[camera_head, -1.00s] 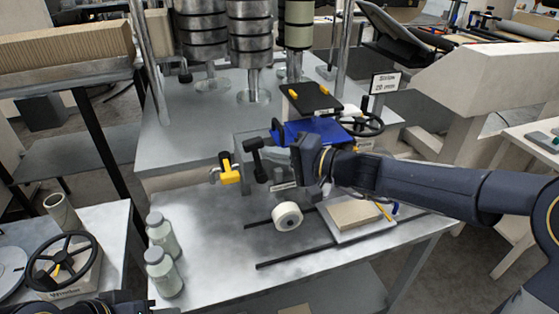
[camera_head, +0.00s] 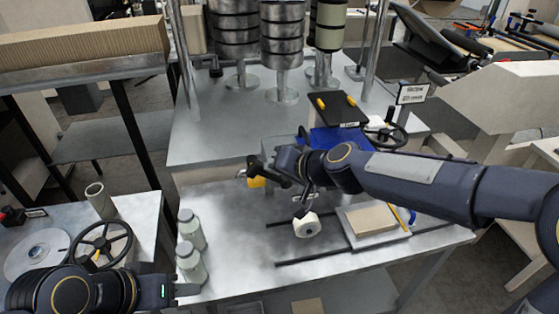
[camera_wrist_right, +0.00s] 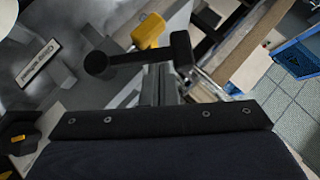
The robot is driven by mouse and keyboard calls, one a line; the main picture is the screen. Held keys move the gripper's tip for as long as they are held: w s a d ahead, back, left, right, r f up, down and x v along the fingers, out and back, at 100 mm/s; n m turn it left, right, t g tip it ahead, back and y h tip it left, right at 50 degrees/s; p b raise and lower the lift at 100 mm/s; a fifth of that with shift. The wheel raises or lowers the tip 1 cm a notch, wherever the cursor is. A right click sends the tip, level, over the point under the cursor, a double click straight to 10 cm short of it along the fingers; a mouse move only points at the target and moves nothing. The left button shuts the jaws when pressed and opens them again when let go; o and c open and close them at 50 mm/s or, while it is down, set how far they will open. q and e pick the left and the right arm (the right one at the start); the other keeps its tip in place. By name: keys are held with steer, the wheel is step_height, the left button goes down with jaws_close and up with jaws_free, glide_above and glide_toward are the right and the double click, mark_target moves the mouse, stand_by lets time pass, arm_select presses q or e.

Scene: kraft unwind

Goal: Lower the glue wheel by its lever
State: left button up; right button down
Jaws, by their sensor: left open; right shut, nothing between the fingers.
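A white wheel (camera_head: 307,225), apparently the glue wheel, is at the middle of the metal table under a dark bracket. A black lever with thick rounded ends (camera_wrist_right: 180,50) shows in the right wrist view beside a yellow part (camera_wrist_right: 148,31). The yellow part (camera_head: 257,182) is partly covered in the head view. My right gripper (camera_wrist_right: 165,85) is shut and empty, its fingers close to the lever; whether they touch cannot be told. In the head view the right wrist hides much of the lever. My left gripper (camera_head: 180,290) is open and empty at the lower left.
Two pale bottles (camera_head: 189,230) stand near my left gripper. A black handwheel (camera_head: 101,246) is on the left table. A cardboard block (camera_head: 371,218) on a tray sits right of the wheel. A blue part (camera_head: 338,141) and another handwheel (camera_head: 388,136) lie behind my right arm.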

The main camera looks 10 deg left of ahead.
steer(key=shift+s+a+f, duration=0.2)
steer(key=shift+a+f, duration=0.05)
steer(key=shift+a, duration=0.2)
steer(key=shift+f, duration=0.1)
stand_by(0.4)
steer(key=s+d+r+p, duration=0.2)
steer(key=s+d+r, duration=0.3)
steer(key=d+r, duration=0.2)
step_height(320, 180, up, 3)
steer(key=shift+d+f+p, duration=0.1)
steer(key=shift+d+p, duration=0.15)
steer(key=shift+p, duration=0.1)
